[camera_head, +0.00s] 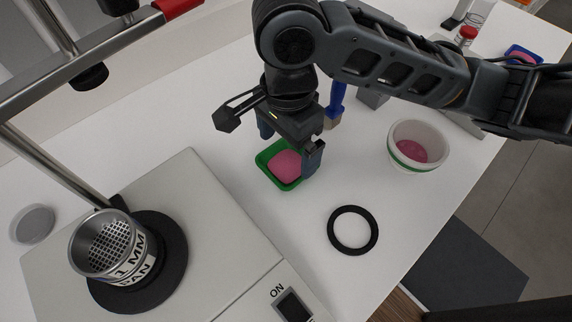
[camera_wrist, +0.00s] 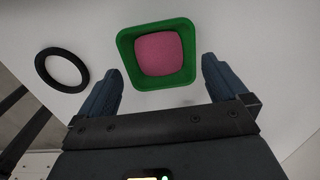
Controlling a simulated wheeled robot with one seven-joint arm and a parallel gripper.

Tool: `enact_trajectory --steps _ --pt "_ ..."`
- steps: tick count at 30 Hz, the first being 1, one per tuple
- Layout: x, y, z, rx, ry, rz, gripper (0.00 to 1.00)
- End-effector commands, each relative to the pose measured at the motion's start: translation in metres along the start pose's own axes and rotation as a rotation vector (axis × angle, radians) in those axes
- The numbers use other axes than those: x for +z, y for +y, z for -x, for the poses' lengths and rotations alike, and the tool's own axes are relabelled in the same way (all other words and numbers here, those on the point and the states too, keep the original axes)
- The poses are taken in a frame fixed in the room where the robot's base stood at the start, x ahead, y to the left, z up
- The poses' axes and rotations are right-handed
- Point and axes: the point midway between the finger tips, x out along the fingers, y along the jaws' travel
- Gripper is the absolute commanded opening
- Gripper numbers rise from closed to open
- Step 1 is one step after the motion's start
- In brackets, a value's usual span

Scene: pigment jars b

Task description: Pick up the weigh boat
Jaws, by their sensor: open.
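The weigh boat is a small green square dish (camera_head: 265,160) with pink powder (camera_head: 285,164) in it, standing on the white table in the head view. In the wrist view the green weigh boat (camera_wrist: 128,48) shows at the upper middle, with its pink powder (camera_wrist: 160,54) in full view. My gripper (camera_head: 290,150) is over the weigh boat in the head view and hides part of its far and right side. In the wrist view my gripper (camera_wrist: 160,82) is open, with one finger on each side of the dish's near part and gaps to both. It holds nothing.
A black ring (camera_head: 353,230) lies on the table right of the weigh boat. A white bowl (camera_head: 418,146) with pink content stands farther right. A sieve (camera_head: 110,246) sits on the grey device (camera_head: 200,225) at left. A blue-handled brush (camera_head: 335,104) is behind my gripper.

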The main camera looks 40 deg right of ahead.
Motion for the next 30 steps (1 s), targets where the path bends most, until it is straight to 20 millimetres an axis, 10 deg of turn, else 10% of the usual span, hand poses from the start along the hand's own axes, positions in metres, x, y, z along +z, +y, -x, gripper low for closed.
enact_trajectory --steps 16,30 --pt "0.001 0.001 -0.035 -0.001 0.001 0.000 0.99" --pt "0.001 0.001 -0.035 -0.001 0.001 0.000 0.60"
